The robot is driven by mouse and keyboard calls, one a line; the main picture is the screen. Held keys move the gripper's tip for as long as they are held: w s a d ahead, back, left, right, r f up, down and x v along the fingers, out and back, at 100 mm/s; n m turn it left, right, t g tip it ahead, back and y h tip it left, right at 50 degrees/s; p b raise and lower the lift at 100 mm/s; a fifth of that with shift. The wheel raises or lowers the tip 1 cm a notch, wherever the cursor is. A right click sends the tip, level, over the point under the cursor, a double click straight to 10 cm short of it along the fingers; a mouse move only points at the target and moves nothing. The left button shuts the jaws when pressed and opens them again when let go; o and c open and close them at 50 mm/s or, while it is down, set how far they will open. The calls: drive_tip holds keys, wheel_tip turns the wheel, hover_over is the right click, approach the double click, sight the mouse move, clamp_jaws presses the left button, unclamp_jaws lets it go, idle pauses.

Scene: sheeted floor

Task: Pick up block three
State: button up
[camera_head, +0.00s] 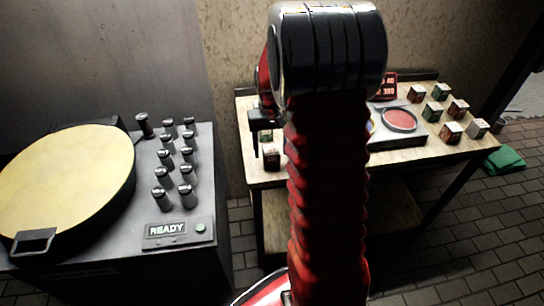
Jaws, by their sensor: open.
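A small block (271,159) with dark and reddish faces and a pale top stands near the left front of the wooden table. My gripper (264,148) is open, its dark fingers pointing down at this block. I cannot tell whether they touch it or stand around it. Several similar small blocks (451,132) with pale tops and red or green faces stand apart at the table's right end. I cannot read numbers on any block, so I cannot tell which is block three. My red ribbed arm hides the middle of the table.
A grey panel with a red disc (399,119) lies on the table, with a red sign (388,86) behind. Green cloth (504,159) lies right.

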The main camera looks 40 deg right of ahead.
sight(271, 150)
drive_tip(key=shift+f, duration=1.85)
drive_tip(key=shift+c, duration=0.5)
drive_tip(key=c, duration=1.4)
